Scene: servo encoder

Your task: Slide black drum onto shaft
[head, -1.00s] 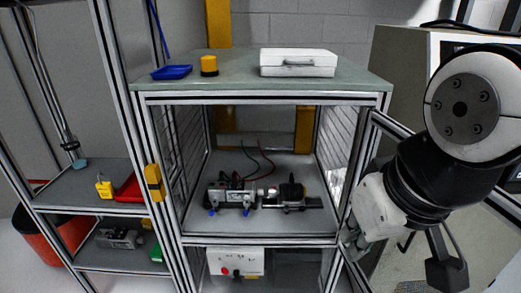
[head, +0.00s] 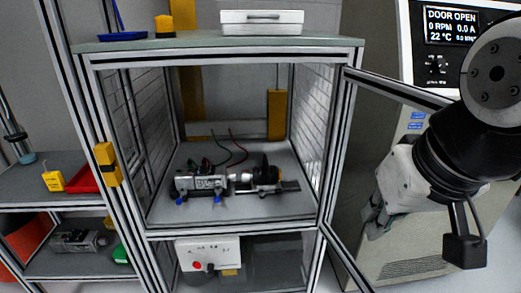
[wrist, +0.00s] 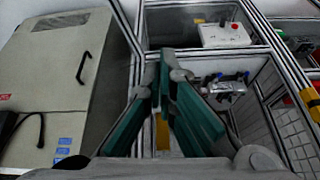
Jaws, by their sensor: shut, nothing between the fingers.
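A dark round part (head: 264,174), which looks like the black drum, sits at the right end of a test rig on the floor of the framed enclosure. The rig's grey motor block (head: 200,183) is on the left, with blue clamp knobs, and a silver coupling or shaft (head: 239,177) lies between. I cannot tell whether drum and shaft touch. My gripper (head: 372,226) is outside the enclosure, right of its opening, empty. In the wrist view its green-padded fingers (wrist: 163,55) meet at the tips. That view also shows the motor block (wrist: 230,87); the drum is not clear there.
The enclosure's open door frame (head: 400,88) stands between the enclosure and a cabinet whose display (head: 452,25) reads DOOR OPEN. A control box (head: 208,253) with a red button sits below. A white case (head: 262,22) and blue tray (head: 122,37) lie on top.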

